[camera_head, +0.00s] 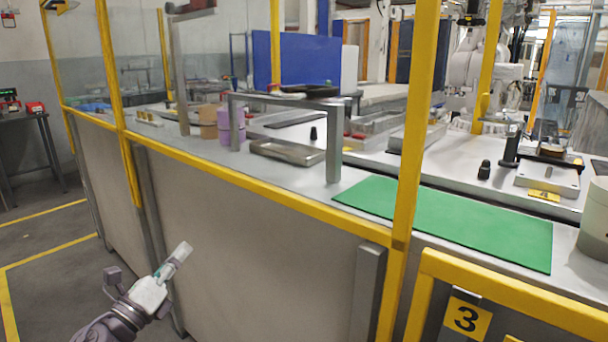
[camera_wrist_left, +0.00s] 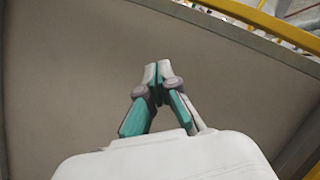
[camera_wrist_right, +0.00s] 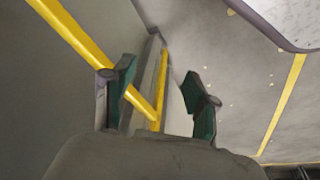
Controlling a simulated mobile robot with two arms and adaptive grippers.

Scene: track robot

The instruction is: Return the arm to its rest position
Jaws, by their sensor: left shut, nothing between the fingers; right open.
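My left gripper (camera_head: 181,252) shows at the lower left of the head view, in front of the grey panel (camera_head: 250,255) below the yellow rail. In the left wrist view its fingers (camera_wrist_left: 157,72) are shut together with nothing between them. My right gripper is outside the head view. In the right wrist view its fingers (camera_wrist_right: 152,88) stand apart and empty, with a yellow rail and a grey post behind them.
A yellow rail (camera_head: 255,193) and yellow posts (camera_head: 412,130) fence off the worktable. A green mat (camera_head: 455,222) and a metal tray (camera_head: 287,152) lie on it. Floor (camera_head: 45,245) is clear at the left.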

